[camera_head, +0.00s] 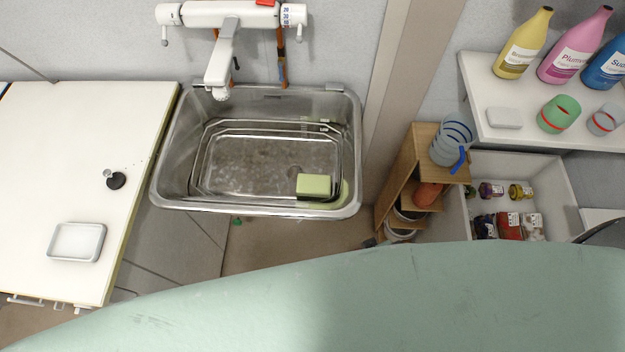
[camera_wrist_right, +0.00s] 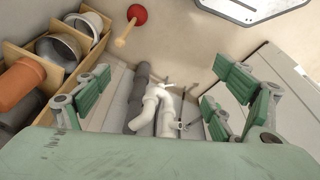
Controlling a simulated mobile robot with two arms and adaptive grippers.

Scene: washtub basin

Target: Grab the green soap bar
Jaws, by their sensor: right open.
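The green soap bar (camera_head: 314,185) lies in the front right part of the metal washtub basin (camera_head: 354,130), in the head view. It rests at the basin floor near the right corner, and nothing covers it. My right gripper (camera_wrist_right: 160,92) is open and empty in the right wrist view, with its green finger pads wide apart. White and grey pipes (camera_wrist_right: 150,110) show beyond the gap between them. The soap is not in the wrist view, and neither gripper shows in the head view.
A white faucet (camera_head: 220,70) hangs over the basin's back left. A white counter (camera_head: 75,150) with a soap dish (camera_head: 77,242) is at left. A wooden shelf (camera_head: 392,185) stands right of the basin. In the wrist view, a shelf with pots (camera_wrist_right: 60,50) is at left.

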